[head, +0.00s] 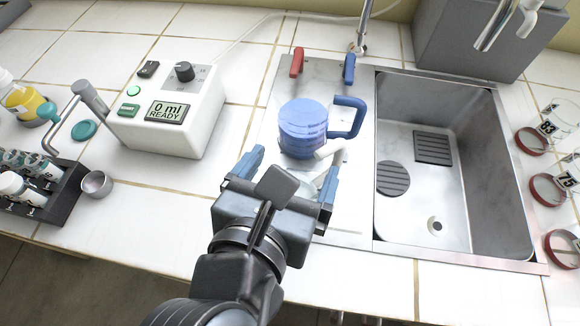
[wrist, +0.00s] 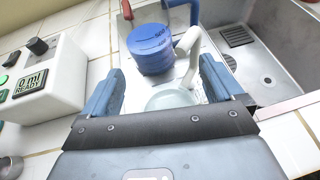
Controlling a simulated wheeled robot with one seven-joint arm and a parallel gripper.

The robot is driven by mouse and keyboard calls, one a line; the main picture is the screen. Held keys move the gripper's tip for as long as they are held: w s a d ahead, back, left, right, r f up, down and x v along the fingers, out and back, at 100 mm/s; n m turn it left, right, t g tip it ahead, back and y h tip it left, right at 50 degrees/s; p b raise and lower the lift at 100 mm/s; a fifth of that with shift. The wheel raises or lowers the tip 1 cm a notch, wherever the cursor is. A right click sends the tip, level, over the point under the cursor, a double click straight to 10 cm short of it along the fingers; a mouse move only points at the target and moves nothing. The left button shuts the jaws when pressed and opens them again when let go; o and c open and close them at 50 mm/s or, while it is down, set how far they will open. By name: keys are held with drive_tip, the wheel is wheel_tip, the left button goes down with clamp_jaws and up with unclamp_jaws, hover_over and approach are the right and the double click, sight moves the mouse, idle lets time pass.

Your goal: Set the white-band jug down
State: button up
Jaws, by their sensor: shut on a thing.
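The white-band jug is between the fingers of my gripper (head: 293,172), which is shut on it. Its white handle (head: 329,150) sticks out past the right finger, and it also shows in the wrist view (wrist: 188,50). Its pale round top (wrist: 170,99) is visible in the wrist view. My gripper hides most of its body and its base. I cannot tell whether it touches the metal drainboard (head: 351,208) or hangs above it. A blue jug (head: 303,128) with a blue handle stands on the drainboard just beyond it.
The sink basin (head: 430,195) lies to the right. A white dispenser box (head: 165,112) reading "0 ml READY" stands left. Red (head: 297,62) and blue (head: 349,68) tap levers are behind the blue jug. Numbered glassware with red rings (head: 548,188) lines the right edge. A tube rack (head: 40,190) sits far left.

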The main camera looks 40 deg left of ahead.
drive_tip(key=o, duration=1)
drive_tip(key=shift+o, duration=0.2)
drive_tip(key=p+v, duration=0.1)
drive_tip(key=v, duration=1.1)
drive_tip(key=shift+r, duration=0.1)
